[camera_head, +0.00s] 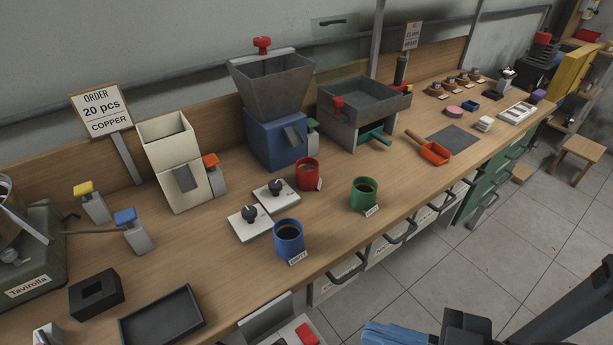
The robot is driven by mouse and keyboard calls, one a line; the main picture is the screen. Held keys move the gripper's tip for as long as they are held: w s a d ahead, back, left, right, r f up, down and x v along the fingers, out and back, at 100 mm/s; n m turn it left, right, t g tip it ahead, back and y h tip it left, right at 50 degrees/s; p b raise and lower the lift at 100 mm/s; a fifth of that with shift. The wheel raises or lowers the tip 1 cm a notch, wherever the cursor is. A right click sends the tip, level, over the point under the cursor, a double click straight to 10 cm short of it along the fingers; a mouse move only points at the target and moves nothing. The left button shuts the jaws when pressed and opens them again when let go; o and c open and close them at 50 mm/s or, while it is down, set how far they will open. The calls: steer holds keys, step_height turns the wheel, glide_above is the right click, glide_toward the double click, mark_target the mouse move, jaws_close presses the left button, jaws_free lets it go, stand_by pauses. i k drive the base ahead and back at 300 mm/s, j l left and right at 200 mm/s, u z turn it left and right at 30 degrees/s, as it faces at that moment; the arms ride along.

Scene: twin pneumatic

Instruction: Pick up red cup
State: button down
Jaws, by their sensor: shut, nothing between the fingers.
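The red cup (308,174) stands upright on the wooden bench, in front of the blue-based hopper machine. It has a small white label at its lower right. A green cup (364,194) stands to its right and nearer, and a blue cup (288,238) stands nearer, to its lower left. My gripper (385,334) shows only in part at the bottom edge, with blue fingers and a black body. It is shut and empty, low in the picture and well apart from the red cup. Its lower part is cut off by the frame.
The blue-based hopper machine (275,138) stands close behind. A red scoop (435,153) lies farther right. A black tray (162,318) lies front left. Drawer handles (349,272) stick out below the bench edge.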

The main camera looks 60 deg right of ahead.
mark_target(308, 179)
steer(key=j+z, duration=0.1)
steer(key=z, duration=1.1)
steer(key=j+z, duration=0.35)
steer(key=k+j+z, duration=0.15)
steer(key=j+z, duration=0.15)
steer(key=k+j+z, duration=0.15)
steer(key=j+z, duration=0.2)
steer(key=k+j+z, duration=0.15)
steer(key=z, duration=0.2)
steer(key=k+j+z, duration=0.15)
steer(key=k+j, duration=0.65)
steer(key=i+j, duration=0.45)
